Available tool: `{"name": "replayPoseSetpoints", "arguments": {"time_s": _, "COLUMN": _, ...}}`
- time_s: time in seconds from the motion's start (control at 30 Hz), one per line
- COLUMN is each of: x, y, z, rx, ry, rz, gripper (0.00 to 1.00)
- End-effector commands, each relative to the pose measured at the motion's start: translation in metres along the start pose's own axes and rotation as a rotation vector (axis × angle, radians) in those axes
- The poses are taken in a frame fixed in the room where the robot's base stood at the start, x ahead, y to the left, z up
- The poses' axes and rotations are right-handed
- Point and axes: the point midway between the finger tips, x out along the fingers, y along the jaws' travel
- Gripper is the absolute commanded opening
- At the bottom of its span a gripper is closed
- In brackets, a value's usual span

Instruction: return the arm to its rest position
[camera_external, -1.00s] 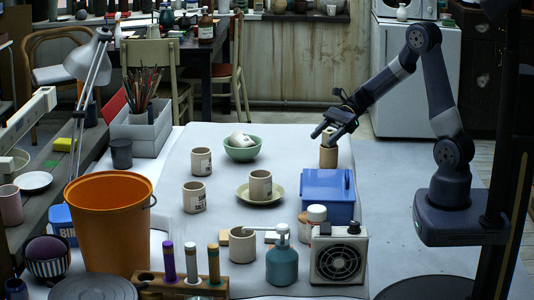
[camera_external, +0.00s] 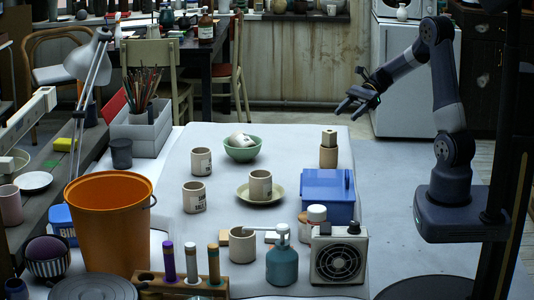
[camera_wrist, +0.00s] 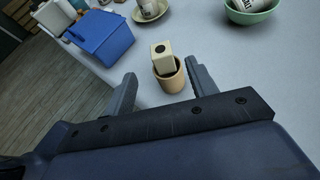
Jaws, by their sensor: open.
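My gripper (camera_external: 357,105) is open and empty at the upper right, above and to the right of the table's far right corner. A tan cup (camera_external: 328,157) stands on the table with a pale square block (camera_external: 329,138) sitting in its top. In the wrist view the block (camera_wrist: 162,58) and the cup (camera_wrist: 171,80) show between my two open fingers (camera_wrist: 158,85), beyond the tips. My fingers are apart from both. My arm is bent upward over its base on the right.
A blue box (camera_external: 327,195) stands in front of the cup. A green bowl (camera_external: 241,153) holds a tipped mug. Several mugs, a saucer (camera_external: 243,197), a teal bottle (camera_external: 281,262), a small heater (camera_external: 338,258) and an orange bucket (camera_external: 110,225) share the table.

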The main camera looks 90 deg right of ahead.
Motion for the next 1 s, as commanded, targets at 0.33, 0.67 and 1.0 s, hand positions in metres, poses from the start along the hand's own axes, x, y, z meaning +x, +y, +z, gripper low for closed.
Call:
{"name": "replayPoseSetpoints", "arguments": {"time_s": 0.33, "x": 0.007, "y": 0.0, "z": 0.0, "rx": -0.001, "ry": -0.001, "rz": 0.002, "gripper": 0.54}}
{"name": "replayPoseSetpoints", "arguments": {"time_s": 0.67, "x": 0.064, "y": 0.001, "z": -0.001, "rx": 0.0, "ry": -0.001, "rz": 0.006, "gripper": 0.54}}
{"name": "replayPoseSetpoints", "arguments": {"time_s": 1.0, "x": 0.127, "y": 0.001, "z": -0.006, "rx": 0.002, "ry": 0.0, "rz": 0.004, "gripper": 0.54}}
